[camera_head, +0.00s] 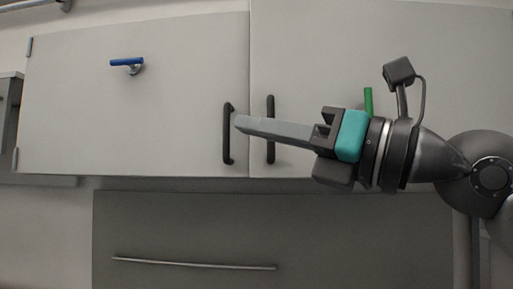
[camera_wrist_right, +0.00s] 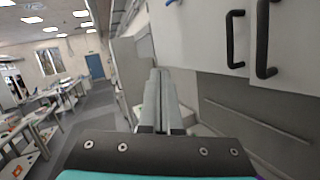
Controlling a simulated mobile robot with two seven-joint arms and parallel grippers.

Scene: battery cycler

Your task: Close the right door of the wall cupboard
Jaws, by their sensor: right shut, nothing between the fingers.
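The wall cupboard has a left door (camera_head: 75,105) and a right door (camera_head: 315,45), both light grey. The right door also shows in the wrist view (camera_wrist_right: 298,45). The two doors meet at a vertical seam and look flush or nearly so; I cannot tell if a small gap remains. The right door's black handle (camera_head: 270,130) is partly behind my right gripper. The left door's black handle (camera_head: 228,135) is beside the fingertips. My right gripper (camera_head: 238,123) is shut and empty, pointing left in front of both handles. I cannot tell whether it touches anything. My left gripper is out of view.
A blue hook (camera_head: 127,62) is on the left door, and a green one (camera_head: 368,100) shows behind my right wrist. Below is a grey panel with a long bar (camera_head: 195,264). The wrist view shows an open aisle (camera_wrist_right: 90,98) beside benches (camera_wrist_right: 40,120).

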